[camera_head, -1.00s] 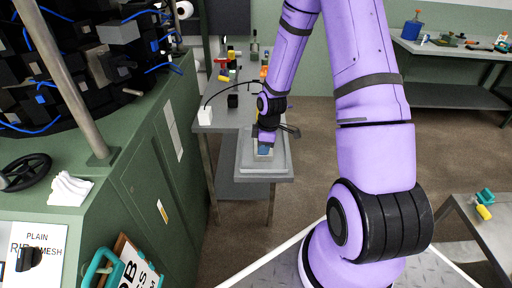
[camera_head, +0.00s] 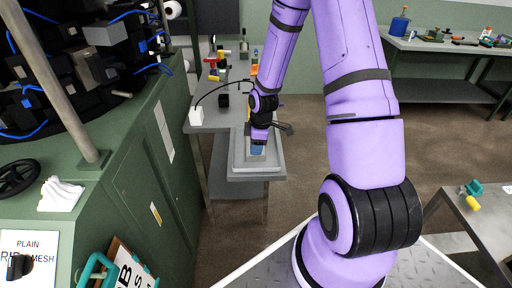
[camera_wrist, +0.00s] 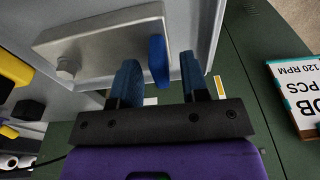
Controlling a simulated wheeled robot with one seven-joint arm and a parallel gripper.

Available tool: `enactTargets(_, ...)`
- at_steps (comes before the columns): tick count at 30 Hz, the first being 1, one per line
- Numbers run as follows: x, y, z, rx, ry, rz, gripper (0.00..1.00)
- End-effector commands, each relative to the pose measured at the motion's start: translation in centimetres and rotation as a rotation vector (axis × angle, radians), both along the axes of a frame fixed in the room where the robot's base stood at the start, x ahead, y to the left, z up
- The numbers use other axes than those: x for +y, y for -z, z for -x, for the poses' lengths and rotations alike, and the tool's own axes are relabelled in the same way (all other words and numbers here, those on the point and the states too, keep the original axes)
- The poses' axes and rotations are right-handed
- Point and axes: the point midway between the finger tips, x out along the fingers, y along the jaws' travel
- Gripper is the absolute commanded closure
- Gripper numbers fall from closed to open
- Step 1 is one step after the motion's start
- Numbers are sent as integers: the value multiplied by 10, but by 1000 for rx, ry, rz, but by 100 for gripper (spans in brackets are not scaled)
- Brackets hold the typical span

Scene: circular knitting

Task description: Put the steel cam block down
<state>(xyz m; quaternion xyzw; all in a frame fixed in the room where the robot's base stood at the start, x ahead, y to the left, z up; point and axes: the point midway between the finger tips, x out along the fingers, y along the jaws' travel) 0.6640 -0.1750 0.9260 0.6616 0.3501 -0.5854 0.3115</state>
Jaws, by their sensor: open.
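The steel cam block (camera_wrist: 105,45) is a flat, pale grey metal bar with a round knob near one end and an upright blue tab (camera_wrist: 158,62) at the other. It appears to rest in the light grey tray (camera_head: 279,160) on the bench; exact contact underneath is hidden. My gripper (camera_wrist: 158,78) is open, with its two blue-padded fingers on either side of the blue tab and visible gaps between. In the head view my gripper (camera_head: 258,148) is low over the tray and hides most of the block.
The green knitting machine (camera_head: 140,165) stands close on the left. A side table (camera_head: 470,228) is at right.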

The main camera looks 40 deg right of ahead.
Motion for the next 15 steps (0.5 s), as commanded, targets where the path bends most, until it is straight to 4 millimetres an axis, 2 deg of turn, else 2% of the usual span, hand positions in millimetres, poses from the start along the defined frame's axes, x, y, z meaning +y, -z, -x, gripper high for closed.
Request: enactTargets(15, -9, -88, 6, -3, 1, 2, 59)
